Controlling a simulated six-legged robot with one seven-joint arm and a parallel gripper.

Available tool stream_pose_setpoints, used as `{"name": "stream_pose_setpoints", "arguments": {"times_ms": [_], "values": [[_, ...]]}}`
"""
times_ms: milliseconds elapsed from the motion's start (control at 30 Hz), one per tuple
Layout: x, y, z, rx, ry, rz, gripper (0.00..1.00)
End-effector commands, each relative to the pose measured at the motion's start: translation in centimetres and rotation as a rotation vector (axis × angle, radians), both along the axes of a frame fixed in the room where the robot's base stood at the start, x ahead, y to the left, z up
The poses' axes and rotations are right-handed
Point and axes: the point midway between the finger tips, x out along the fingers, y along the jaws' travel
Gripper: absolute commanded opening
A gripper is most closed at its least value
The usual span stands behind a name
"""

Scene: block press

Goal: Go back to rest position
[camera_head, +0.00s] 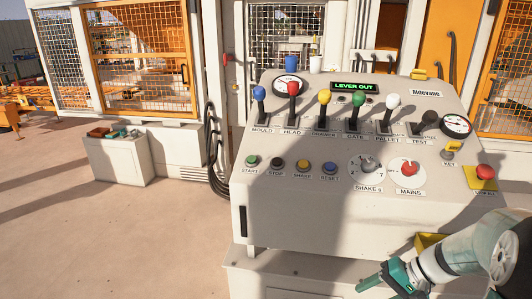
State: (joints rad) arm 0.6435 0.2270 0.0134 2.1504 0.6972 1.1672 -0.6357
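My gripper (378,281) is at the lower right, in front of the control console (320,222) and below its sloped panel. Its green fingers point left and nothing shows in them. Their tips partly overlap in this view, so I cannot tell whether they are open or shut. The gripper appears apart from the levers and buttons. My pale arm comes in from the right edge.
The panel carries blue (259,93), red (293,89), yellow (324,97), green (358,99) and white (392,101) levers. A display (355,87) reads "LEVER OUT". A red button (485,172) is at right. A box (118,160) stands left; floor between is clear.

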Motion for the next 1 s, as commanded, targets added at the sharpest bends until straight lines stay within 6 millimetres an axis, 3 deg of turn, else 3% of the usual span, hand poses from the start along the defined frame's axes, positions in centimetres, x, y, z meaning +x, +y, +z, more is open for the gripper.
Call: {"name": "stream_pose_setpoints", "arguments": {"times_ms": [200, 500, 800, 1000], "values": [[-2.2, 4.9, 4.8, -0.226, -0.019, 0.117, 0.59], [-6.2, 9.6, 9.9, -0.515, -0.141, 0.205, 0.59], [-10.1, 12.2, 14.0, -0.729, -0.357, 0.223, 0.59], [-11.1, 12.7, 15.0, -0.777, -0.433, 0.215, 0.59]]}}
